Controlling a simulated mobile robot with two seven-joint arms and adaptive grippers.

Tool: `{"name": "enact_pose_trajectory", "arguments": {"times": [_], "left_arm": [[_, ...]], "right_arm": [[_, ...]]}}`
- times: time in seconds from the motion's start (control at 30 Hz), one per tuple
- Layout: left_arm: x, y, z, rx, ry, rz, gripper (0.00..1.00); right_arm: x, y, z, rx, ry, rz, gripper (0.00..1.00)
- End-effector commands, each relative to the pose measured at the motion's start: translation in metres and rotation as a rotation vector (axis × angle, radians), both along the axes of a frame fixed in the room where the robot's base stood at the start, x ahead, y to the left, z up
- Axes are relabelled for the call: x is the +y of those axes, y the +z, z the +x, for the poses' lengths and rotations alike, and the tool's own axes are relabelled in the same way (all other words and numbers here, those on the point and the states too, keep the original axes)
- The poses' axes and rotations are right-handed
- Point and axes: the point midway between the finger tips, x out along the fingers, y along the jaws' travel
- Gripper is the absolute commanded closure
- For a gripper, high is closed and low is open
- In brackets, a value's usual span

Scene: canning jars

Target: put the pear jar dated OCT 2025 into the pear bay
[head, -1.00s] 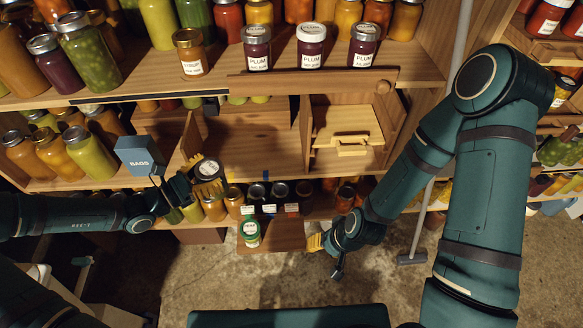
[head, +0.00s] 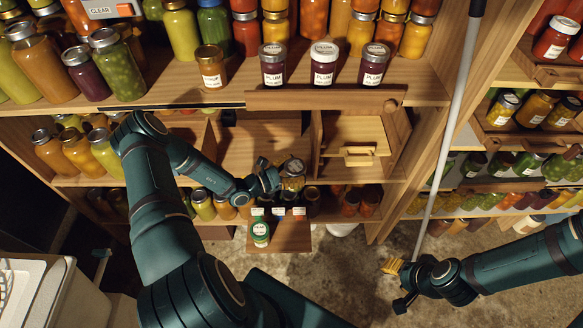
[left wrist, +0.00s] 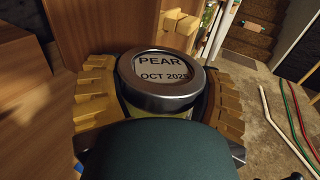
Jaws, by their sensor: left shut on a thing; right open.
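The pear jar (head: 292,182) is held in my left gripper (head: 279,180), in front of the middle shelf of the cabinet. In the left wrist view its silver-rimmed lid (left wrist: 162,82) reads "PEAR OCT 2025", and the ribbed yellow fingers of my left gripper (left wrist: 160,95) close on both sides of it. The jar looks roughly upright; its lower body is mostly hidden. I cannot tell which shelf space is the pear bay. My right gripper (head: 396,284) is open and empty, low over the floor at right.
A handled wooden box (head: 355,140) is at right. Plum jars (head: 323,66) line the shelf above. A broom pole (head: 455,110) stands right.

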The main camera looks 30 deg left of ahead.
Motion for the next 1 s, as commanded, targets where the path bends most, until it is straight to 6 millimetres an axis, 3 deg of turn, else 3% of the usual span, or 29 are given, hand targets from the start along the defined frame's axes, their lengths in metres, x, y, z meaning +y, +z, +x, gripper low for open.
{"name": "enact_pose_trajectory", "arguments": {"times": [0.1,0.3,0.67,1.0], "left_arm": [[0.015,-0.02,-0.006,0.001,0.057,-0.003,0.73],[0.025,-0.036,-0.011,-0.003,0.089,-0.002,0.73],[0.025,-0.038,-0.011,-0.002,0.089,0.0,0.73],[0.035,-0.039,0.006,-0.003,0.089,0.001,0.73]], "right_arm": [[-0.001,0.016,0.003,-0.008,-0.006,-0.002,0.53],[-0.001,0.02,0.005,-0.013,-0.01,-0.002,0.53],[-0.001,0.018,0.005,-0.012,-0.01,-0.002,0.53],[-0.001,0.005,0.004,-0.01,-0.009,-0.004,0.53]]}}
